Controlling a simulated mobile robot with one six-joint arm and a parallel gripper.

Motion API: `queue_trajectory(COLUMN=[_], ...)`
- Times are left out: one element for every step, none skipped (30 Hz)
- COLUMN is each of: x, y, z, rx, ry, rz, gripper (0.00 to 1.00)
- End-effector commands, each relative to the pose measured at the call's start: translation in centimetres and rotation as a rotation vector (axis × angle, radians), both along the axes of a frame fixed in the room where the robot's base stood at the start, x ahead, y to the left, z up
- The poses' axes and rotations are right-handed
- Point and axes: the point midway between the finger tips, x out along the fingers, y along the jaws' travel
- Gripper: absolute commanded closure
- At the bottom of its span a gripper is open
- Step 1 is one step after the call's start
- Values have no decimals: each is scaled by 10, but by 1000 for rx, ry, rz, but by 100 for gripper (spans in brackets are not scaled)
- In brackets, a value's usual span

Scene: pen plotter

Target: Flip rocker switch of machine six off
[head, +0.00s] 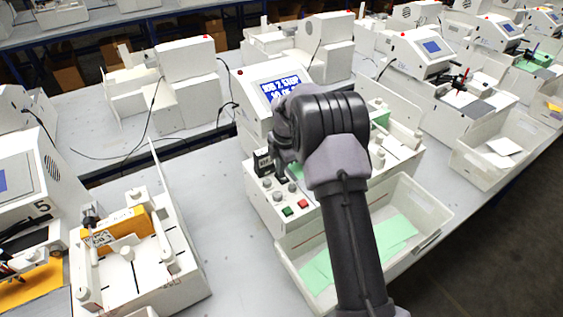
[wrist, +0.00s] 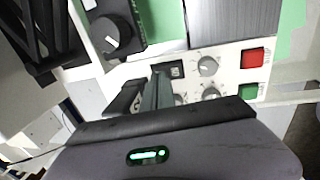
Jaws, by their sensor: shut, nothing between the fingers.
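The machine (head: 258,115) in the middle of the head view has a lit blue screen (head: 283,86) with white text that seems to read "JOB 2 STOP". I cannot read a number on it. Its front panel carries knobs and buttons. In the wrist view, a small black rocker switch (wrist: 177,69) sits on the white panel, left of a grey knob (wrist: 208,66). My gripper (wrist: 163,72) is shut and empty, its tips right beside the switch; I cannot tell whether they touch it. In the head view my gripper (head: 280,172) is over the panel, and the switch is hidden.
A red button (wrist: 252,57) and a green button (wrist: 248,91) are right of the knobs. A black box with a dial (wrist: 111,35) stands close by. A bin (head: 432,212) with green sheets is in front. A machine marked 5 (head: 30,190) stands to the left.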

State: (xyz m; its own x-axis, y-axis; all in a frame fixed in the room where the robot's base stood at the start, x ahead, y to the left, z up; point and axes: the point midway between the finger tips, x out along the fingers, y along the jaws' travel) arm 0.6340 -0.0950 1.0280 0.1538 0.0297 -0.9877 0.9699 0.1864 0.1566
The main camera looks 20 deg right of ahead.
Motion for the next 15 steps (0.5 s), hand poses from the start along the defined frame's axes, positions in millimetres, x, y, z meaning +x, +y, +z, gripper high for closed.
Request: queue_trajectory(x=[0,1,1,1,1,1,1,1,1,0,1,1,1,1,1], y=[0,0,0,0,0,0,0,0,0,0,0,0,0,0,0], z=[-2,-3,-3,-3,-3,-3,-3,-3,-3,-3,-3,-5,-7,-9,-9], rx=[0,0,0,0,0,0,0,0,0,0,0,0,0,0,0], ry=[0,0,-1,-1,0,0,0,0,0,0,0,1,1,2,1], rz=[0,0,0,0,0,0,0,0,0,0,0,0,0,0,0], gripper=[100,100,100,100,100,100,100,100,100,100,100,100,100,100,100])
